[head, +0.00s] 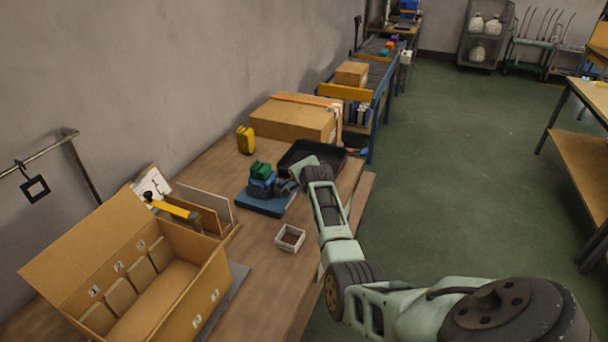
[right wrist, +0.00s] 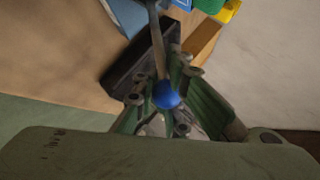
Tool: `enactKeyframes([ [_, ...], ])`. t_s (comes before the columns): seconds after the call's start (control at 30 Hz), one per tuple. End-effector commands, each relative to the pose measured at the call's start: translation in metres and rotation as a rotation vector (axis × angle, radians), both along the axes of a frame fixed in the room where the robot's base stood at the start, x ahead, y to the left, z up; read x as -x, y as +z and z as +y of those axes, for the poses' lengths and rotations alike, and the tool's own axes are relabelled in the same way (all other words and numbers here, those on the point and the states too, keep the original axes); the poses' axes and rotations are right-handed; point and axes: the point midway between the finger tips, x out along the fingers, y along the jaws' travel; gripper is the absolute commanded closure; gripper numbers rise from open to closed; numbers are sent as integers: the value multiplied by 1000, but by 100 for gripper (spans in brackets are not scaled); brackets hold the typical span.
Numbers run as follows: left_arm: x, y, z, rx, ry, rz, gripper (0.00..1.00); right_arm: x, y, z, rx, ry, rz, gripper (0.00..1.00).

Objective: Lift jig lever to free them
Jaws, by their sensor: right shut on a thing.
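The jig stands on the table in the head view, with a blue base plate (head: 262,206), a blue body (head: 262,187) and a green piece (head: 260,170) on top. In the right wrist view its grey lever (right wrist: 156,40) ends in a blue ball knob (right wrist: 166,95). My right gripper (head: 287,187) is at the jig's right side. In the right wrist view its fingers (right wrist: 166,88) are closed around the lever at the knob. The fingers hide the lever in the head view. I cannot tell which things the jig holds. My left gripper is not in view.
A black tray (head: 300,153) and a large carton (head: 290,118) lie behind the jig. A yellow container (head: 245,140) stands near the wall. A small white box (head: 290,238) is in front. An open divided carton (head: 190,285) is at the left. Table beside the white box is bare.

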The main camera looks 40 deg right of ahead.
Motion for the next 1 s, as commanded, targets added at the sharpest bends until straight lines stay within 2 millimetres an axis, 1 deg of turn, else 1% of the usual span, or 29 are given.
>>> enactKeyframes([
  [0.03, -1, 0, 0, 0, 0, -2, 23, -4, 0, 9, -9, 11, -1, 100],
  [0.37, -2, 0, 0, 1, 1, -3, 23, -5, 0, 10, -9, 13, -4, 100],
  [0.4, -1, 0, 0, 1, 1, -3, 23, -5, 1, 10, -9, 13, -4, 91],
  [0.6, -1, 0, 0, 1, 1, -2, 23, -5, 0, 10, -9, 13, -4, 73],
  [0.7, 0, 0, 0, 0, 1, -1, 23, -4, 0, 9, -8, 12, -3, 66],
  [0.9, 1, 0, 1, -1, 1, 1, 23, -3, 0, 6, -6, 7, -1, 66],
  [1.0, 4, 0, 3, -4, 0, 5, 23, -2, 0, 5, -5, 6, -1, 66],
])
